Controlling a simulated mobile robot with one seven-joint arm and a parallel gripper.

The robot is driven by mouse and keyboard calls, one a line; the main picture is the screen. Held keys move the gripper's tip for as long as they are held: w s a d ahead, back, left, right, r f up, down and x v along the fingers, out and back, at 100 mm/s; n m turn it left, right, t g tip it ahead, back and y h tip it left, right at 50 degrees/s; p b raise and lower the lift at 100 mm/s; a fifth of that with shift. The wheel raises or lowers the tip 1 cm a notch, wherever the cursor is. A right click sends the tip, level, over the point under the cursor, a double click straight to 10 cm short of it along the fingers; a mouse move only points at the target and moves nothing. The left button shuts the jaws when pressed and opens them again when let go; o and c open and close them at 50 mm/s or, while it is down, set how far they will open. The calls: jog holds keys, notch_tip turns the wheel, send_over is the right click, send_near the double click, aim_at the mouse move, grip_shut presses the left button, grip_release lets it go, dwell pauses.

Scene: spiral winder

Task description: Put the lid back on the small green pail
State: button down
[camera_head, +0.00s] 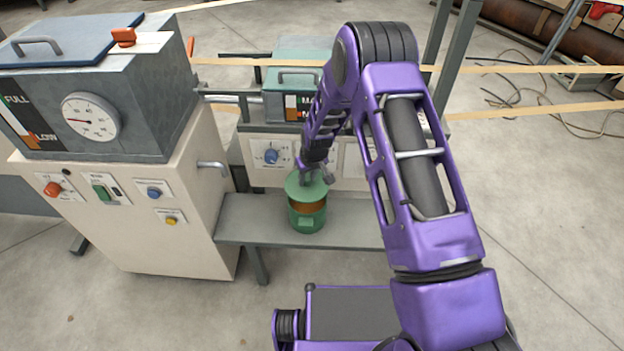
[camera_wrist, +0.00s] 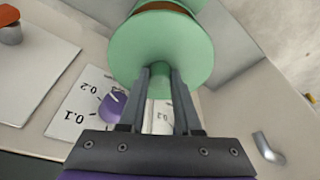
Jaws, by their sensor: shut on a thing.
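The small green pail (camera_head: 307,222) stands upright on the grey bench shelf, with a brown-orange band showing at its top. The light green round lid (camera_head: 298,189) is over the pail's mouth, with the brown band visible between lid and pail. My gripper (camera_head: 315,178) is shut on the lid's knob from above. In the wrist view the two fingers (camera_wrist: 160,72) close on the knob, and the lid (camera_wrist: 135,50) hides most of the pail (camera_wrist: 195,4). I cannot tell whether the lid touches the rim.
The grey shelf (camera_head: 250,218) has free room left of the pail. A control panel with a blue knob (camera_head: 271,157) stands close behind it. A cream cabinet (camera_head: 200,225) with a dial and buttons is at the left, its handle (camera_head: 213,165) facing the shelf.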

aim_at(309, 187)
jog(key=shift+f+b, duration=1.65)
jog(key=shift+f, duration=1.2)
jog(key=shift+f+b, duration=0.15)
jog(key=shift+b, duration=0.15)
dwell(0.4)
jog(key=shift+c, duration=0.2)
grip_release()
dwell(0.4)
jog(key=shift+r+p, duration=1.65)
jog(key=shift+r, duration=1.9)
